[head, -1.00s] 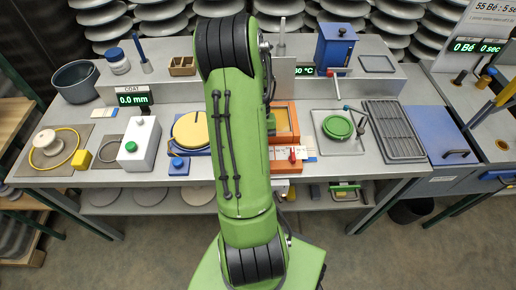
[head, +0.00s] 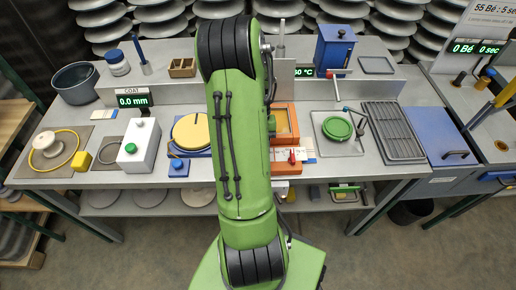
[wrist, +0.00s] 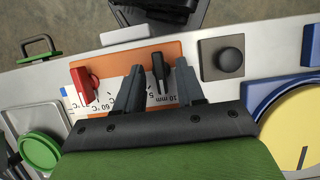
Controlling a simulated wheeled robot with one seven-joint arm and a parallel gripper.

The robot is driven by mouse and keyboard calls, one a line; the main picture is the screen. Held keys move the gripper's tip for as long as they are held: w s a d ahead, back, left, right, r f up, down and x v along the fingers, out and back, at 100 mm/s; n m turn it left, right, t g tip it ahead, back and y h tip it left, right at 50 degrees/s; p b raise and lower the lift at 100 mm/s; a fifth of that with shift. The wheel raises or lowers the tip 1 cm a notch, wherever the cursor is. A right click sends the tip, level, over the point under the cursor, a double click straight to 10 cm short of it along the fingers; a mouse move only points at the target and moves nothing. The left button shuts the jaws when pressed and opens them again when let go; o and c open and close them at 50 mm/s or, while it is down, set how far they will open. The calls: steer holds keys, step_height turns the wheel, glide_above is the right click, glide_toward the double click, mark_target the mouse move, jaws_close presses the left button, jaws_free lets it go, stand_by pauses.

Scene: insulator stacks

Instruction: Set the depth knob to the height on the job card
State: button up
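The black depth knob (wrist: 159,74) stands on an orange panel (wrist: 113,62) in the wrist view, beside a scale marked 5 and 10 mm. My gripper (wrist: 158,88) is open, with one dark finger on each side of the knob. A gap shows at the left finger; whether the right finger touches the knob I cannot tell. In the head view my green arm hides the knob and my gripper, and part of the orange unit (head: 286,120) shows. A sign (head: 494,20) at the top right reads "55 Bé : 5 s", cut off. No depth height is readable on any card.
A red knob (wrist: 84,84) with a °C scale is left of the fingers in the wrist view. A round black knob (wrist: 230,60) on a grey plate and a yellow disc (wrist: 294,125) are to the right. A green round piece (head: 337,127) and a rack (head: 394,130) stand right of the arm.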

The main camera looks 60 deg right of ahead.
steer(key=p+v, duration=0.5)
steer(key=v, duration=1)
steer(key=shift+r, duration=0.35)
steer(key=shift+w+d, duration=0.1)
steer(key=w+a+r+n+t+h, duration=0.1)
steer(key=w+a+r+n+h, duration=0.25)
steer(key=a, duration=0.65)
steer(key=w+a+r+n+t, duration=0.25)
steer(key=w+a+r, duration=0.3)
steer(key=a, duration=0.45)
steer(key=s+a+r+n+t, duration=0.1)
steer(key=s+a+n+t, duration=0.3)
steer(key=a, duration=0.9)
steer(key=s+n, duration=0.2)
steer(key=s, duration=0.1)
steer(key=shift+s+r+n, duration=0.15)
steer(key=shift+s+n, duration=0.1)
steer(key=shift+n, duration=0.05)
steer(key=shift+h, duration=0.25)
